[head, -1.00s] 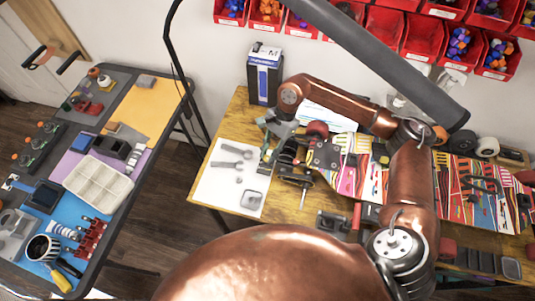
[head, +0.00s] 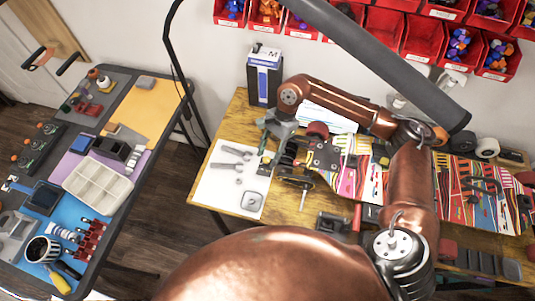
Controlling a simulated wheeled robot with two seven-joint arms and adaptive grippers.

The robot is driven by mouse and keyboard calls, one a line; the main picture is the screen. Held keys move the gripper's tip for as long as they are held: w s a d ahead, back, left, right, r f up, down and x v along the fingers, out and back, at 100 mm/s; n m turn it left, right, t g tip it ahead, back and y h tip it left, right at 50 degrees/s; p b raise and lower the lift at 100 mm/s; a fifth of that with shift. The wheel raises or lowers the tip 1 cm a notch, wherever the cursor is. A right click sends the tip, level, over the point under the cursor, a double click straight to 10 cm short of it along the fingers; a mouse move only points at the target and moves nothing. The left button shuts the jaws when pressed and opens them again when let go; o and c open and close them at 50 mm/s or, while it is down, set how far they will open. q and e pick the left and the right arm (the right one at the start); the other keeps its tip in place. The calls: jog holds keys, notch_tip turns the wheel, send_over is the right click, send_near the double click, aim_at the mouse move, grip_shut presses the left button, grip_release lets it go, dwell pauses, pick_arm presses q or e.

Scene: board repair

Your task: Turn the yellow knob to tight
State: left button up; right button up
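My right arm comes in from the right, and its gripper (head: 272,132) hangs at the left end of the workbench, over the edge of a white sheet. The gripper is small here, and I cannot tell whether its fingers are open or shut. A small yellow piece (head: 265,160) shows just below the gripper, next to dark truck hardware (head: 290,158). It may be the yellow knob, but its shape and setting are too small to read. I cannot tell whether the gripper touches it. A patterned skateboard deck (head: 460,190) lies along the bench. My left gripper is not in view.
The white sheet (head: 213,187) holds several grey tools. A blue and white box (head: 264,78) stands behind the gripper. Red bins (head: 384,22) hang on the wall.

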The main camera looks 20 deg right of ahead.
aim_at(266, 159)
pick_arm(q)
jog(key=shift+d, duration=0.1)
pick_arm(e)
jog(key=v, duration=1.2)
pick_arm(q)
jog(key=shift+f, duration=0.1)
pick_arm(e)
jog(key=shift+a, duration=0.15)
